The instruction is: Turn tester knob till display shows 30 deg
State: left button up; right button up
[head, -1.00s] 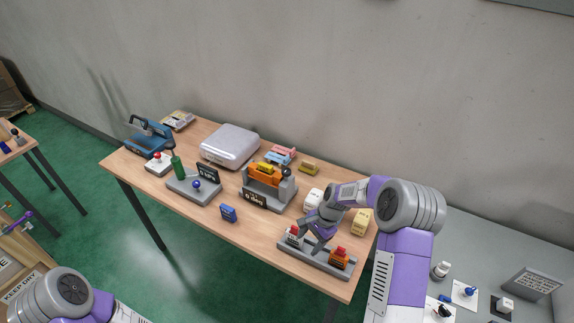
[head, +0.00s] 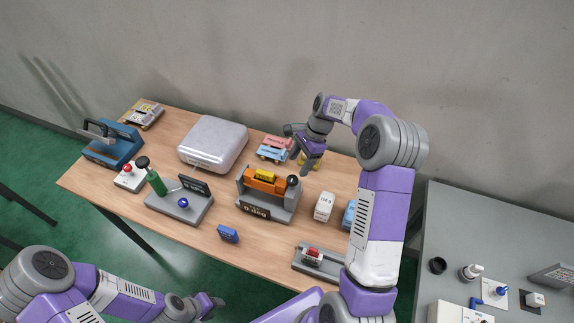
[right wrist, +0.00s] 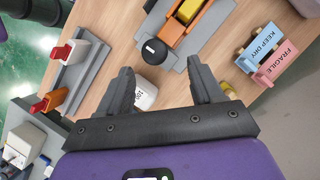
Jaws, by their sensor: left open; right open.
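The tester (head: 268,193) is a grey stand in the middle of the table with an orange cradle holding a yellow piece. Its dark front display (head: 255,210) appears to read 0 deg. The round black knob (head: 293,181) is at the tester's right end. In the right wrist view the knob (right wrist: 154,52) shows beyond the fingertips, roughly between them but apart from them. My right gripper (head: 307,157) is open and empty, above the table behind and right of the tester. My left gripper (head: 210,304) is open, low at the front of the picture, away from the table objects.
Blue and pink labelled blocks (head: 274,149) lie behind the tester. A white block (head: 324,206) stands to its right, partly between my fingers in the right wrist view. A silver case (head: 213,144), a lever device (head: 180,202) and a small blue box (head: 228,234) are to the left.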

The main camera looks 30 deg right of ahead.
aim_at(293, 178)
jog(key=shift+s+a+f, duration=0.3)
jog(key=shift+s+f, duration=0.1)
jog(key=shift+f, duration=0.15)
jog(key=shift+s+a+f, duration=0.3)
jog(key=shift+s+f, duration=0.1)
jog(key=shift+f, duration=0.15)
jog(key=shift+w+a+f+p, duration=0.2)
jog(key=shift+f, duration=0.4)
jog(key=shift+w+a+f+p, duration=0.15)
jog(key=shift+w+a+f, duration=0.05)
jog(key=shift+f, duration=0.4)
jog(key=shift+w+a+f, duration=0.15)
jog(key=shift+f, duration=0.3)
pick_arm(q)
jog(key=shift+s+r, duration=0.45)
pick_arm(e)
jog(key=shift+s, duration=0.25)
jog(key=shift+c, duration=0.2)
jog(key=shift+w, duration=0.2)
jog(key=c, duration=1)
pick_arm(q)
jog(key=shift+w, duration=0.1)
